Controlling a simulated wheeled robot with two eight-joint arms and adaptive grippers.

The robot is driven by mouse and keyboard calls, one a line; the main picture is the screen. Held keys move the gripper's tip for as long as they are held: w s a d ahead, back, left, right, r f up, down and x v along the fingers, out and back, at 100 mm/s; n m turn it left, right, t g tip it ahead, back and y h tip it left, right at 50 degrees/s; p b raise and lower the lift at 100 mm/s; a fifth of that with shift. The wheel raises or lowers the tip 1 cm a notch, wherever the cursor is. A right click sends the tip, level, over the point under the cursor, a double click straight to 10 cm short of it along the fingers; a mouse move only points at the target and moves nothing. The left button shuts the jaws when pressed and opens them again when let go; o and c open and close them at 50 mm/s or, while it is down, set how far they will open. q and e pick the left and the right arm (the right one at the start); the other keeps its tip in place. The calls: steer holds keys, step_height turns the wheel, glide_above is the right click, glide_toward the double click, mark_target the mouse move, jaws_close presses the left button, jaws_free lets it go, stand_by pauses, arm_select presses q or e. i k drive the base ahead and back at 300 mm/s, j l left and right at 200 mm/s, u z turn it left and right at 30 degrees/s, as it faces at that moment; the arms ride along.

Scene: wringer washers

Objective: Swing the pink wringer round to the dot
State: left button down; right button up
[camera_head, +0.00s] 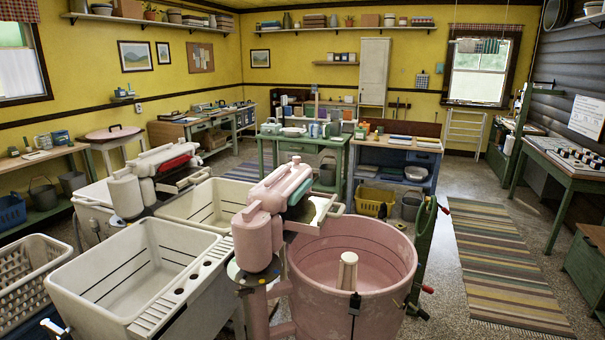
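The pink wringer (278,190) sits on a thick pink post (257,245) at the left side of the round pink tub (345,325). Its long rounded head points up and to the right, over the far left part of the tub, with a pale tray (325,213) beside it. A grey collar plate (236,272) shows at the foot of the post. The pink tub holds a pale agitator (347,270).
A white double tub (135,270) stands left of the pink washer. A white wringer (140,185) stands behind it. A green upright (424,245) with red-tipped handles stands close on the right. Striped rug (500,270) and clear floor lie beyond it.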

mark_target(255, 241)
steer(key=k, duration=0.65)
steer(key=i+l+u, duration=0.1)
steer(key=u, duration=1.65)
steer(key=k+l, duration=0.1)
steer(key=l, duration=6.5)
steer(key=j+z, duration=0.15)
steer(key=j, duration=0.5)
steer(key=j+z, duration=0.1)
steer(key=j, duration=0.5)
steer(key=j+z, duration=0.15)
steer(key=j, duration=0.5)
steer(key=j+z, duration=0.1)
steer(key=j, duration=0.55)
steer(key=k+j+z, duration=0.15)
steer(key=j, duration=0.5)
steer(key=j+z, duration=0.15)
steer(key=j, duration=0.45)
